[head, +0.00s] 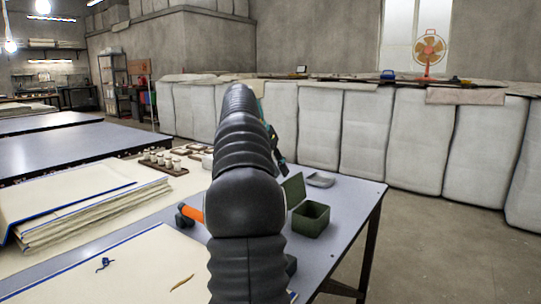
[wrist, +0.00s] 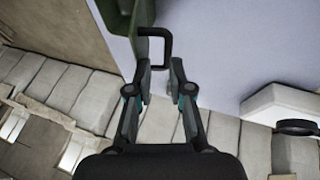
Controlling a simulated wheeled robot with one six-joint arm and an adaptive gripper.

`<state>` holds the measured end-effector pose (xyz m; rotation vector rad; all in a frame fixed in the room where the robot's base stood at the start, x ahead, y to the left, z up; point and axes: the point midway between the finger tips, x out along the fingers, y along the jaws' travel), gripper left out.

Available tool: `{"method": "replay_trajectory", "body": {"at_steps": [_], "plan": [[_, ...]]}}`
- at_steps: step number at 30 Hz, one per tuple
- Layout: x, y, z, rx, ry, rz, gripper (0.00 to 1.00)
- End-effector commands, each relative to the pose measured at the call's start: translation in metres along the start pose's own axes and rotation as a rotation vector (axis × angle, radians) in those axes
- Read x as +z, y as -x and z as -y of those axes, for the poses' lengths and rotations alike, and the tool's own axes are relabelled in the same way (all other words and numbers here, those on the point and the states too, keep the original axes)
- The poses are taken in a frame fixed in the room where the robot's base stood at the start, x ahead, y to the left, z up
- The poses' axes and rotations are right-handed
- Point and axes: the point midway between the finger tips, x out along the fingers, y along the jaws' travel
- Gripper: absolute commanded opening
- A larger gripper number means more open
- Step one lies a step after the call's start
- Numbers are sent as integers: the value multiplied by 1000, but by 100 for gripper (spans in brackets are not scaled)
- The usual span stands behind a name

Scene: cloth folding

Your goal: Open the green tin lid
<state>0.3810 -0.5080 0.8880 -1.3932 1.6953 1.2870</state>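The green tin (head: 310,220) stands near the right edge of the grey table, just right of my arm, with its top open. Its green lid (head: 293,188) is raised and tilted up at the tin's back left side. In the wrist view, a green surface (wrist: 118,14) fills the top left, and a dark handle loop (wrist: 155,30) extends from it. My gripper (wrist: 162,78) is open, its fingertips apart near the lower end of the loop. Whether they touch the loop is unclear. In the head view my arm hides most of the gripper.
A shallow grey tray (head: 320,180) lies behind the tin. An orange-handled tool (head: 190,213) lies left of my arm. Several small white jars (head: 165,160) and stacked cloths (head: 85,215) are farther left. Wrapped white bales (head: 365,133) line the back beyond the table.

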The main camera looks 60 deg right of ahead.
Motion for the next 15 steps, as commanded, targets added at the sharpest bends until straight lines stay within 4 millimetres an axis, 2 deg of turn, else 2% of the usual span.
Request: {"method": "replay_trajectory", "body": {"at_steps": [1, 6, 15], "plan": [[0, 11, 1, -2, 0, -2, 20], [0, 40, 1, -1, 1, -1, 20], [0, 61, 0, 2, 0, 2, 20]]}}
